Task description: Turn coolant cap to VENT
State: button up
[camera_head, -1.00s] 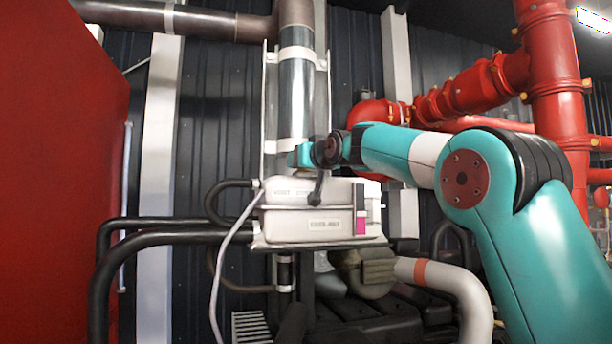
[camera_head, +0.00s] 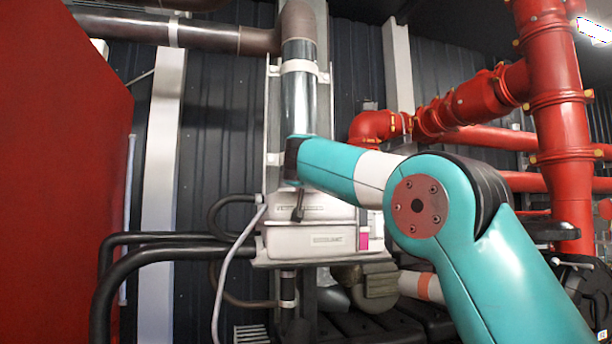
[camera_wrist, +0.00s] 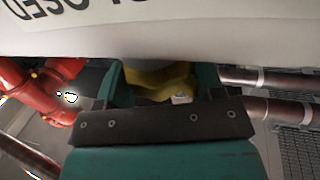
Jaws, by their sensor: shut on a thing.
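The white coolant tank (camera_head: 285,240) stands on a bracket at the picture's middle in the head view. My gripper is hidden behind my teal arm there. In the wrist view my gripper (camera_wrist: 166,84) has its teal fingers on both sides of a yellow part (camera_wrist: 160,82), which looks like the coolant cap, and is shut on it. The cap's upper part is hidden behind a white surface (camera_wrist: 200,35) close to the camera. That surface bears upside-down dark lettering that seems to read CLOSED. The cap's pointing direction and any VENT mark cannot be seen.
A red cabinet (camera_head: 60,180) fills the left side. Black hoses (camera_head: 150,253) and a thin grey hose (camera_head: 229,260) run beside the tank. A metal pipe (camera_head: 298,105) rises behind it. Thick red pipes (camera_head: 560,130) stand at the right behind my arm.

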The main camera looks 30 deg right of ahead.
jog(key=shift+r, duration=0.15)
jog(key=o, duration=0.9)
jog(key=shift+s+a+f+b, duration=0.2)
jog(key=shift+s+b, duration=0.15)
jog(key=shift+b, duration=0.05)
jog(key=b+v, duration=0.6)
jog(key=v, duration=1)
jog(key=shift+s+a+r+b, duration=0.1)
jog(key=shift+s+b, duration=0.15)
jog(key=shift+b, duration=0.15)
